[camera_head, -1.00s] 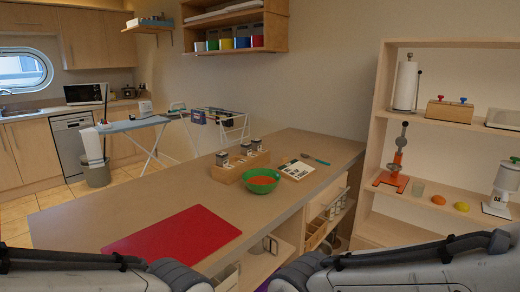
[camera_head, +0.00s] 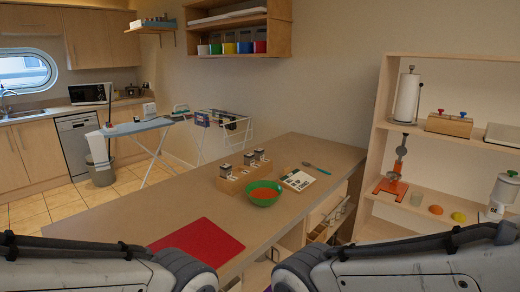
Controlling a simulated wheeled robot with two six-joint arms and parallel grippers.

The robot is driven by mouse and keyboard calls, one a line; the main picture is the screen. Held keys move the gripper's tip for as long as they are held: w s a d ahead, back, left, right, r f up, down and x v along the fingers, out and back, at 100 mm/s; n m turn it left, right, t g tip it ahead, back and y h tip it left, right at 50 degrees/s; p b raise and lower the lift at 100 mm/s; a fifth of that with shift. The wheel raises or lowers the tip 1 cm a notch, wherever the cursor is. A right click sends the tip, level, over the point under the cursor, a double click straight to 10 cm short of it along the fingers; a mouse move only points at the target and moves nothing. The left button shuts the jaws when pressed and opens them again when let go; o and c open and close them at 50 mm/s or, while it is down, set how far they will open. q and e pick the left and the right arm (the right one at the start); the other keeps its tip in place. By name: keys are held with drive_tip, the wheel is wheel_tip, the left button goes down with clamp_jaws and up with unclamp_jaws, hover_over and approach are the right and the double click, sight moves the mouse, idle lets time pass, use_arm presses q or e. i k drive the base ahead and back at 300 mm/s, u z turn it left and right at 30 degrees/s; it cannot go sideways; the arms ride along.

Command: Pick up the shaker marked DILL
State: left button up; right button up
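Several small shakers stand in a light wooden rack on the counter (camera_head: 130,220). The front one (camera_head: 225,170), the middle one (camera_head: 249,159) and the back one (camera_head: 260,154) have dark tops. Their labels are too small to read, so I cannot tell which one is marked DILL. The wooden rack (camera_head: 232,185) sits behind a green bowl. My two arms come in at the bottom left and bottom right, well in front of the rack. Neither gripper is in view.
The green bowl (camera_head: 264,194) with orange contents stands just in front of the rack. A printed card (camera_head: 297,179) and a teal-handled utensil (camera_head: 316,168) lie to its right. A red mat (camera_head: 198,242) lies nearer me. Shelves (camera_head: 440,150) stand at the right.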

sight(259, 153)
drive_tip(key=z, duration=1.55)
drive_tip(key=i, duration=2.3)
drive_tip(key=u, duration=3.25)
drive_tip(key=i, duration=0.5)
drive_tip(key=z, duration=0.1)
